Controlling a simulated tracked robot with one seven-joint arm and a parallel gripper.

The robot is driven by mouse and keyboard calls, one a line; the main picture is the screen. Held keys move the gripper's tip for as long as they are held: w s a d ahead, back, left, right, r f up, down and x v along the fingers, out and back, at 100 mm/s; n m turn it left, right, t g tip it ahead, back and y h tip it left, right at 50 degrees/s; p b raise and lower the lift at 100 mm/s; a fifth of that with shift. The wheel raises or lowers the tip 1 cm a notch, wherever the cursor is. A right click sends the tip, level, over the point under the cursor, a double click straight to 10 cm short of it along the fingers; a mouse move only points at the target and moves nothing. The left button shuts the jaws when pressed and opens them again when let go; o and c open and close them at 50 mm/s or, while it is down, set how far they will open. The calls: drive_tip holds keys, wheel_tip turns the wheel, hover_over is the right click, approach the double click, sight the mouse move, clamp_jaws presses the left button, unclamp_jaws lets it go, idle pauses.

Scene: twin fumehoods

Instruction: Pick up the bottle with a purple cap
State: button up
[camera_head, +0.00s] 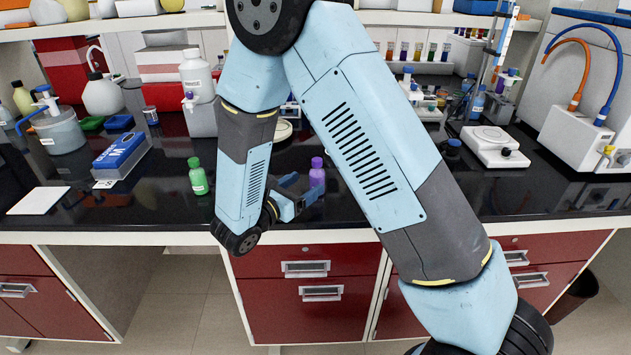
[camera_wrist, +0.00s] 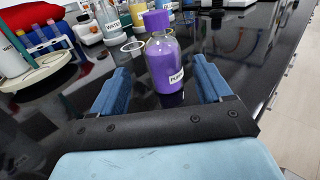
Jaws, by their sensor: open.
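The bottle with a purple cap (camera_head: 317,174) stands upright on the black bench top, near its front edge. In the wrist view the bottle (camera_wrist: 164,62) is clear glass with purple contents and a white label. My gripper (camera_head: 298,190) is open and level with the bench, just left of the bottle in the head view. In the wrist view the bottle stands between and slightly beyond the two blue fingertips (camera_wrist: 160,75), with gaps on both sides. I see no contact. My arm hides part of the bench behind.
A green bottle (camera_head: 197,176) stands left of my forearm. A blue box (camera_head: 120,152) lies farther left and a white balance (camera_head: 493,146) stands at the right. Behind the purple-capped bottle are other bottles and a tube rack (camera_wrist: 45,52). The bench edge is close in front.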

sight(311, 179)
drive_tip(key=shift+r+x, duration=0.15)
drive_tip(key=shift+x, duration=1.3)
drive_tip(key=shift+r+x, duration=0.15)
drive_tip(key=shift+x, duration=1.25)
drive_tip(key=shift+s+d, duration=0.15)
drive_tip(key=c, duration=1.1)
drive_tip(key=shift+c, duration=0.2)
